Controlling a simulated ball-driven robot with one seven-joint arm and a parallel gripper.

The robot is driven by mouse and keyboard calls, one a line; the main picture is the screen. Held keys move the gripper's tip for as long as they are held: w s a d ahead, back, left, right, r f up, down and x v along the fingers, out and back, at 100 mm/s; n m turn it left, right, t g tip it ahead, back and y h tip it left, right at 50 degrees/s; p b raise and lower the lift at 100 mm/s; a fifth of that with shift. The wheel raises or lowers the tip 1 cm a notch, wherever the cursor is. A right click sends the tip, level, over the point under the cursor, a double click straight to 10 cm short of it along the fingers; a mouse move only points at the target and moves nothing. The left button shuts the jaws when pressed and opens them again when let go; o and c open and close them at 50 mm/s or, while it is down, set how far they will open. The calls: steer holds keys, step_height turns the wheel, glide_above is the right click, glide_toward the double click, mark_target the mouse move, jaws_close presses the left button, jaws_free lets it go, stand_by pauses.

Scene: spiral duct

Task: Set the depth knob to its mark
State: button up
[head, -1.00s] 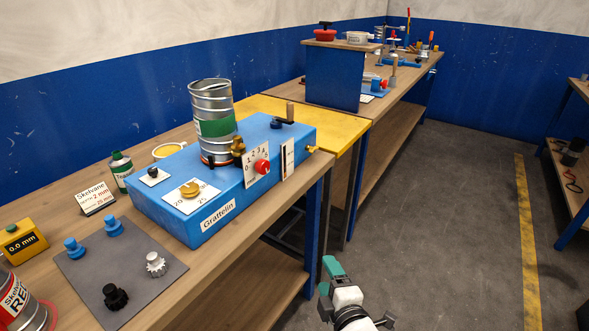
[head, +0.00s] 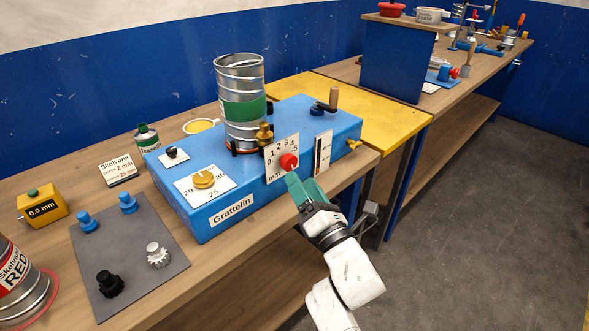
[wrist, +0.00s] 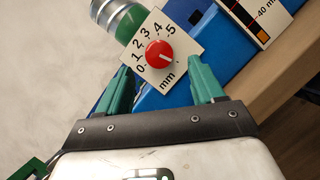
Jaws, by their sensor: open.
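The depth knob (head: 288,161) is red and round. It sits on a white dial plate (head: 280,148) marked 0 to 5 mm, on the front of the blue Grattelin machine (head: 255,197). In the wrist view the knob (wrist: 160,54) shows a small pale line on its face; I cannot tell for certain which number it marks. My gripper (wrist: 161,76) is open with green fingers either side of the knob's line, short of it and not closed on it. In the head view my gripper (head: 303,186) is just below the knob.
A card (head: 119,170) reads Skelvane, depth 2 mm. A yellow knob (head: 203,180) and a slider scale (head: 322,151) flank the dial. A grey mat (head: 135,250) with several knobs lies at left. The aisle at right is clear.

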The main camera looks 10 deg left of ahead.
mark_target(291, 166)
steer(key=shift+x, duration=2.7)
steer(key=c, duration=1.1)
